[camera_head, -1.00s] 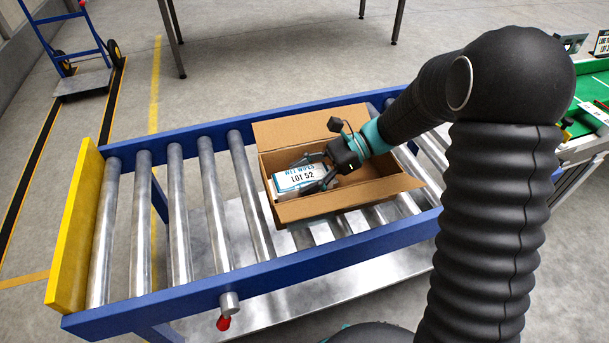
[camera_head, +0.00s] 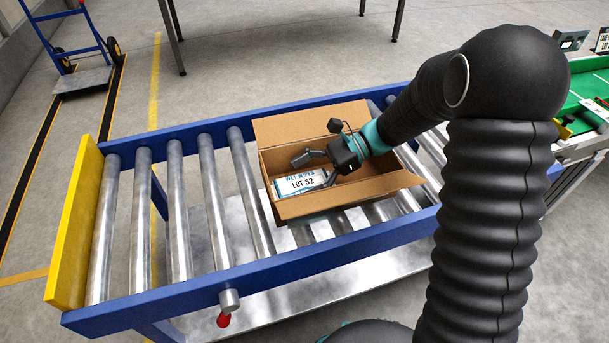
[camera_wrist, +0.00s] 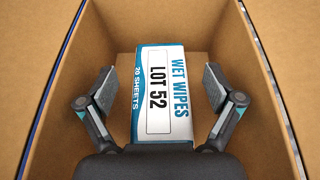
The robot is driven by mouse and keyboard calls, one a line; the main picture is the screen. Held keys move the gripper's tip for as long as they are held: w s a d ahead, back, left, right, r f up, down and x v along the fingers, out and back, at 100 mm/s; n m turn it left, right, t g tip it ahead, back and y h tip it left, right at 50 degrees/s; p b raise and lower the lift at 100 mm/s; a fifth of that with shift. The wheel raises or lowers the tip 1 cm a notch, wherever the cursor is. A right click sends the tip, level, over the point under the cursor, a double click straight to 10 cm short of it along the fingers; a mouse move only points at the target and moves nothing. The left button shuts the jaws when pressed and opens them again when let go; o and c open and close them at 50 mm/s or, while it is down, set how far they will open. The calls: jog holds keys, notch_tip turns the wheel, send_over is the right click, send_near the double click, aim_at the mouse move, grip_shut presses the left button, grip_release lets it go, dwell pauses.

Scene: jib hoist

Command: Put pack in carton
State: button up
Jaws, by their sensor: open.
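The pack of wet wipes (camera_head: 298,183), white and blue with a "LOT 52" label, lies inside the open cardboard carton (camera_head: 320,208). In the wrist view the pack (camera_wrist: 163,95) lies label up on the carton floor (camera_wrist: 213,40), between my fingers. My gripper (camera_head: 318,170) is open over the carton. In the wrist view its fingers (camera_wrist: 162,92) stand apart on both sides of the pack, with a gap on each side. My gripper partly hides the pack's right end in the head view.
The carton stands on a roller conveyor with blue rails (camera_head: 290,278) and a yellow end plate (camera_head: 75,230). The rollers left of the carton are bare.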

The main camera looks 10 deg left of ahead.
jog(key=shift+r, duration=0.2)
jog(key=v, duration=1.2)
jog(key=shift+r, duration=0.45)
dwell(0.4)
